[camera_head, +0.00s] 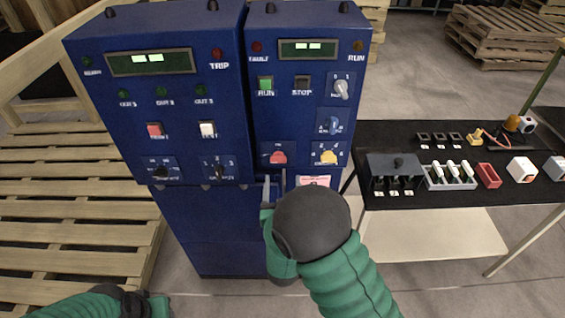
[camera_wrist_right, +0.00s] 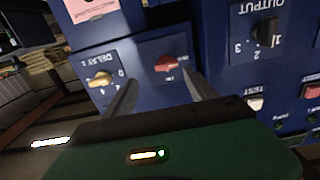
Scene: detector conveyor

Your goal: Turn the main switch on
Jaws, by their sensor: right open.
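A red rotary knob (camera_head: 278,157) sits low on the left of the right-hand blue cabinet (camera_head: 300,108); its small label is not legible. The knob also shows in the right wrist view (camera_wrist_right: 168,62), upside down. My right gripper (camera_head: 275,184) is just below and in front of this knob, with its two fingers apart. In the wrist view the knob appears between and beyond the open fingertips (camera_wrist_right: 160,80), with no contact visible. Part of my left arm shows at the bottom left, but its jaws do not.
A yellow knob (camera_head: 328,157) is right of the red one, with blue (camera_head: 332,126) and grey (camera_head: 340,90) knobs above. Another blue cabinet (camera_head: 185,105) adjoins at left. A black table (camera_head: 440,203) with small parts stands right; pallets (camera_head: 60,205) lie left.

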